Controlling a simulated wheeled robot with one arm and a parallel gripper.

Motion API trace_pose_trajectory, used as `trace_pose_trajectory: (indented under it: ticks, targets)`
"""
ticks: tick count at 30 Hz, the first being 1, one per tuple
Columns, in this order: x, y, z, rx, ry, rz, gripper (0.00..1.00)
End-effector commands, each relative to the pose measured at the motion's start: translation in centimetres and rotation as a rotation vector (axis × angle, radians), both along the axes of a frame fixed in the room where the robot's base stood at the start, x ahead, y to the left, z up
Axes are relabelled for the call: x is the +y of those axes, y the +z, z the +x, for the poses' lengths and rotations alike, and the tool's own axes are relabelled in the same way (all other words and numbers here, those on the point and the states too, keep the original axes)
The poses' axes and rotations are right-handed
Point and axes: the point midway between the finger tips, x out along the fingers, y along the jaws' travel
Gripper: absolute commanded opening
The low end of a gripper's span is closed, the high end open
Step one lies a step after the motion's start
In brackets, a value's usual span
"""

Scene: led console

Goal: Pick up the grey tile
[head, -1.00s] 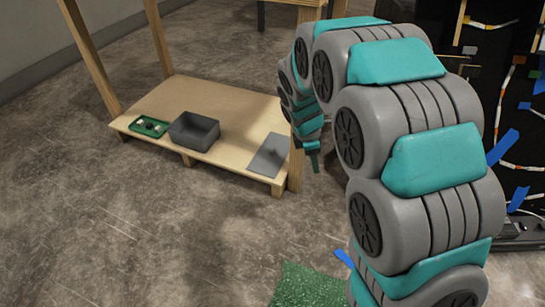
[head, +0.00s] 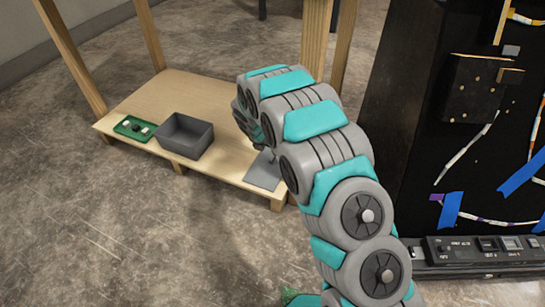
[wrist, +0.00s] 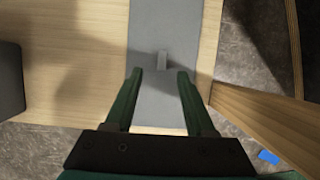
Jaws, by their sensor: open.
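My gripper (wrist: 160,74) is open and empty, above the panel, with one finger on each side. The gap in height between fingertips and tile cannot be told. In the head view the panel (head: 263,177) lies at the right end of the wooden shelf, and my arm hides the gripper and part of the panel.
A dark grey open bin (head: 185,136) and a green tray (head: 127,123) with small parts stand left on the wooden shelf (head: 190,90). A wooden post (wrist: 265,120) stands close to the right finger. A black console (head: 440,90) with blue tape stands at the right.

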Motion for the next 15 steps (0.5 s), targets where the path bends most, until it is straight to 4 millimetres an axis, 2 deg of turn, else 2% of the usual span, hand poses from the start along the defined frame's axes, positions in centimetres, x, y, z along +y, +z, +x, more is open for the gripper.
trace_pose_trajectory:
  ticks: [3, 8, 15]
  targets:
    - [-0.2, -1.3, 0.4, 0.0, -0.001, -0.001, 0.55]
    - [-0.4, -2.3, 0.8, 0.0, -0.002, 0.0, 0.55]
    - [-1.2, -5.6, 1.8, 0.005, -0.005, -0.002, 0.55]
